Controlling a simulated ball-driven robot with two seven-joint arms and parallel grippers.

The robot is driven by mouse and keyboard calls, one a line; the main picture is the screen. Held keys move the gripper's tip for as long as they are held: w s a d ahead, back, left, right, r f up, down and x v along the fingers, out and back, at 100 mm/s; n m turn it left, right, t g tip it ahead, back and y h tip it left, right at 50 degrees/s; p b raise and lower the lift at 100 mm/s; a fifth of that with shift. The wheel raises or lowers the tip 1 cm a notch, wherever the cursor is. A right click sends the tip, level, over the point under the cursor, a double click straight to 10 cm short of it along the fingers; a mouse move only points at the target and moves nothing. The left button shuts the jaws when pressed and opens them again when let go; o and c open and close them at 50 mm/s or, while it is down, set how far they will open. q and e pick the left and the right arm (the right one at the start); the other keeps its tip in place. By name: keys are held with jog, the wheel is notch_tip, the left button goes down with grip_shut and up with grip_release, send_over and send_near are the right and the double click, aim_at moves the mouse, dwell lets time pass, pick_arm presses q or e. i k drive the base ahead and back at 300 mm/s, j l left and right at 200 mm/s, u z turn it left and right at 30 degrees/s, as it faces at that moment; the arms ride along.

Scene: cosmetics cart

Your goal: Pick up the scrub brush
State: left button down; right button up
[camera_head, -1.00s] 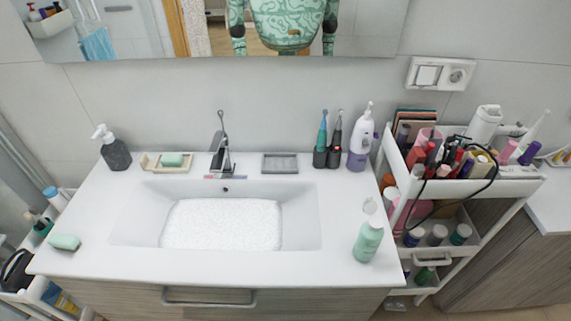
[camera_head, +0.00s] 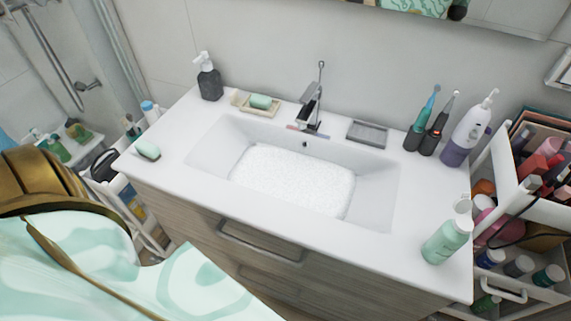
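I cannot make out a scrub brush for certain. A dark rounded object (camera_head: 104,165) sits on the narrow cart at the left of the vanity, but it is too small and partly hidden to identify. The sink basin (camera_head: 208,152) holds a white, bubbly-looking layer (camera_head: 292,180). Neither of my grippers shows. A large mint-and-gold part of my own body fills the lower left of the head view and hides what is behind it.
The white counter (camera_head: 300,232) holds a dark soap bottle (camera_head: 208,80), green soap (camera_head: 260,101), another soap bar (camera_head: 147,148), a grey tray (camera_head: 367,132), electric toothbrushes (camera_head: 425,120) and a green pump bottle (camera_head: 447,240). A crowded cosmetics cart (camera_head: 470,268) stands at right.

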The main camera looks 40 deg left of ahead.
aim_at(148, 150)
jog(key=u, duration=2.25)
